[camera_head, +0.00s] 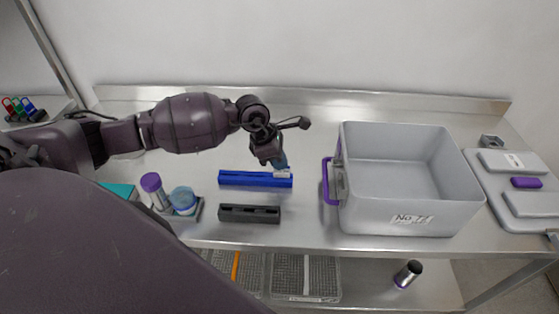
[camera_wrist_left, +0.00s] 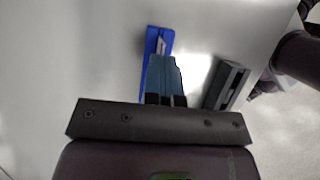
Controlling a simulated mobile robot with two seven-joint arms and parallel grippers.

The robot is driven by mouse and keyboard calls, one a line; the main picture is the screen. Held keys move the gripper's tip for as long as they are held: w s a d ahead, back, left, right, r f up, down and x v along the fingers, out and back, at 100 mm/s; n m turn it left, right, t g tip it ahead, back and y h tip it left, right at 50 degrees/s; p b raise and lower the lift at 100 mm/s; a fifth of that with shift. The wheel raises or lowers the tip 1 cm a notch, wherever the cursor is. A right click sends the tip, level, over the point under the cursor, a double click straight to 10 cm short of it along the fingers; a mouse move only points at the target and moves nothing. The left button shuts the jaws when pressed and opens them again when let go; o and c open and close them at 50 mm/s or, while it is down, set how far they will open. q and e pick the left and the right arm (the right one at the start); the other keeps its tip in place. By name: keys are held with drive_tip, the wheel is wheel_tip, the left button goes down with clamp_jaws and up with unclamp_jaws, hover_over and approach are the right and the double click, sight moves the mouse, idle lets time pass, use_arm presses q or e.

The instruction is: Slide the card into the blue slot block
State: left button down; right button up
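The blue slot block (camera_head: 240,179) lies on the steel table left of the grey bin, and its blue body also shows ahead of the fingers in the wrist view (camera_wrist_left: 152,36). My left gripper (camera_head: 280,165) reaches down over the block's right end. Its teal fingers (camera_wrist_left: 163,75) are close together in the wrist view. A small pale card (camera_wrist_left: 161,45) sticks out from the fingertips over the block, and it also shows at the block's right end in the head view (camera_head: 282,175). I cannot tell how far it sits in the slot. My right gripper is out of view.
A black slotted block (camera_head: 250,213) lies just in front of the blue one. A grey bin (camera_head: 400,205) with a purple handle stands to the right. A small holder with a purple-capped tube (camera_head: 151,183) and a blue-lidded jar (camera_head: 183,198) is at left.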

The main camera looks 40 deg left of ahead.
use_arm(q)
drive_tip(key=shift+f, duration=0.3)
idle(0.5)
drive_tip(key=c, duration=0.8)
unclamp_jaws()
drive_tip(key=shift+c, duration=0.2)
drive_tip(key=shift+r+p, duration=1.55)
drive_tip(key=shift+r, duration=2)
drive_tip(key=shift+f, duration=0.1)
